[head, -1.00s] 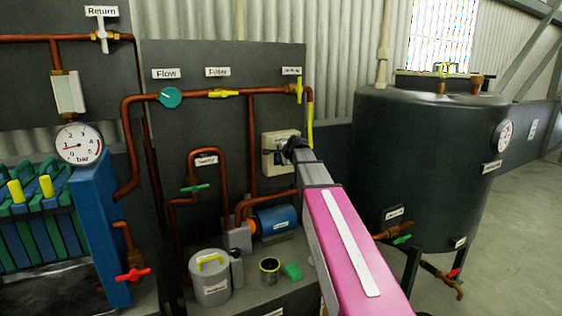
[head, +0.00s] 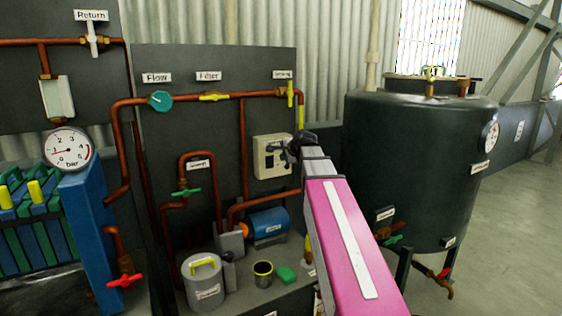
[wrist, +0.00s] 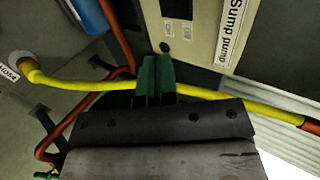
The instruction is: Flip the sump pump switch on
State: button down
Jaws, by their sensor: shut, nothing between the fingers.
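The beige switch box (head: 266,160) is fixed to the dark panel in the head view. In the wrist view the same box (wrist: 201,28) carries a "Sump pump" label (wrist: 232,25). A dark rectangular part (wrist: 176,8) is cut off by the top edge, with a small black round part (wrist: 164,47) below it. I cannot tell the switch's position. My gripper (wrist: 155,62) has its green fingers together and empty, pointing at the box's lower end. It also shows in the head view (head: 281,152), in front of the box's right side; contact cannot be told.
A yellow hose (wrist: 85,92) crosses behind my fingers. Copper pipes (head: 243,140) run on the panel around the box. A blue pump (head: 268,222) sits below, near a grey canister (head: 203,282). A large dark tank (head: 415,165) stands right of my arm.

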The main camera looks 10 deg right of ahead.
aim_at(270, 166)
jog(key=shift+s+d+r, duration=0.1)
jog(key=shift+s+r, duration=0.1)
jog(key=shift+s, duration=0.15)
jog(key=shift+s+f, duration=0.15)
jog(key=shift+f, duration=0.55)
jog(key=x, duration=0.8)
jog(key=w+r+x, duration=0.1)
jog(key=x, duration=0.3)
jog(key=shift+w+f, duration=0.1)
jog(key=shift+w, duration=0.15)
jog(key=shift+w+a, duration=0.35)
jog(key=shift+w, duration=0.05)
jog(key=shift+f, duration=0.1)
